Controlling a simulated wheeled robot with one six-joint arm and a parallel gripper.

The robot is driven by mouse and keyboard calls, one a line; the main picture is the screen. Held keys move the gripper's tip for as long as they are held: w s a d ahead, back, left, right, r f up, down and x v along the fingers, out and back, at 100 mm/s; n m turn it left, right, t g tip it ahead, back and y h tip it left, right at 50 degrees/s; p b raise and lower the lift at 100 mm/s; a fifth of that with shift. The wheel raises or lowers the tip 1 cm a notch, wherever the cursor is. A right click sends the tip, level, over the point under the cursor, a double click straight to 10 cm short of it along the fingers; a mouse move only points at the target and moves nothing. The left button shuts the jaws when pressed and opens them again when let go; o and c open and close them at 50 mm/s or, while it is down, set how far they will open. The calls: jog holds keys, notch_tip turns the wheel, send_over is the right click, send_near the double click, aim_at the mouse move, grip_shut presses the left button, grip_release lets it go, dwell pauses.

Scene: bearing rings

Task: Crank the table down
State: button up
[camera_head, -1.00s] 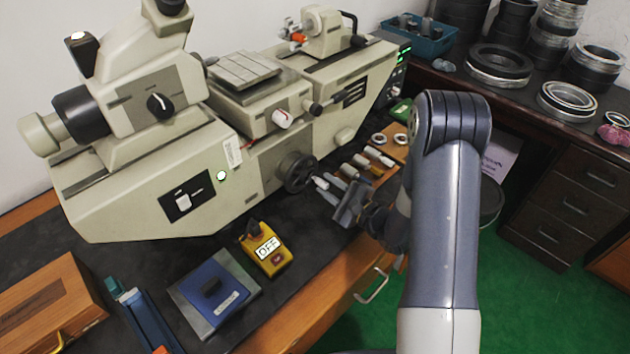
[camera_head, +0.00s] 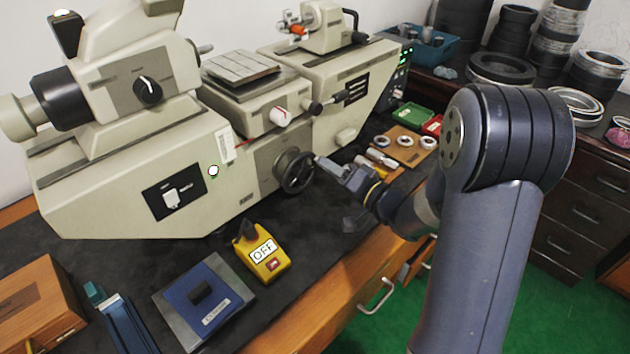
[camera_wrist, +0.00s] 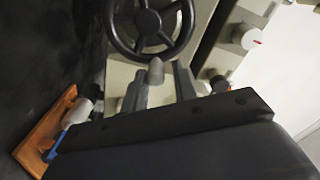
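The table (camera_head: 240,66) is a flat grey slotted plate on the beige measuring machine. Below it is a black spoked handwheel (camera_head: 294,172), seen closer at the top of the wrist view (camera_wrist: 150,22). A pale grey crank handle (camera_wrist: 156,70) sticks out from the wheel towards me. My gripper (camera_head: 334,168) is at the wheel's right side. In the wrist view my gripper (camera_wrist: 159,84) has its two fingers apart, with the handle's end between them. A gap shows beside the handle, so the fingers look open around it, not closed on it.
A yellow OFF switch box (camera_head: 263,254) and a blue block (camera_head: 204,298) lie on the dark mat left of my arm. A wooden board with rings (camera_head: 405,141) is right of the wheel. A white knob (camera_head: 279,116) sits above the wheel.

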jog(key=n+b, duration=0.1)
jog(key=n, duration=0.1)
jog(key=s+a+r+n+b, duration=0.1)
jog(key=n, duration=0.1)
jog(key=n+b, duration=0.1)
jog(key=shift+s+a+r+n+b, duration=0.2)
jog(key=shift+n+b, duration=0.2)
jog(key=n+b, duration=0.1)
jog(key=n, duration=0.1)
jog(key=s+a+n+b, duration=0.1)
jog(key=b, duration=0.1)
jog(key=shift+r+n, duration=0.2)
jog(key=shift+n, duration=0.2)
jog(key=n+b, duration=0.1)
jog(key=s+a+n+b, duration=0.1)
jog(key=shift+n+b, duration=0.3)
jog(key=shift+n, duration=0.1)
jog(key=shift+d+r, duration=0.1)
jog(key=shift+r, duration=0.05)
jog(key=p+v, duration=0.2)
jog(key=v, duration=0.6)
jog(key=shift+d, duration=0.2)
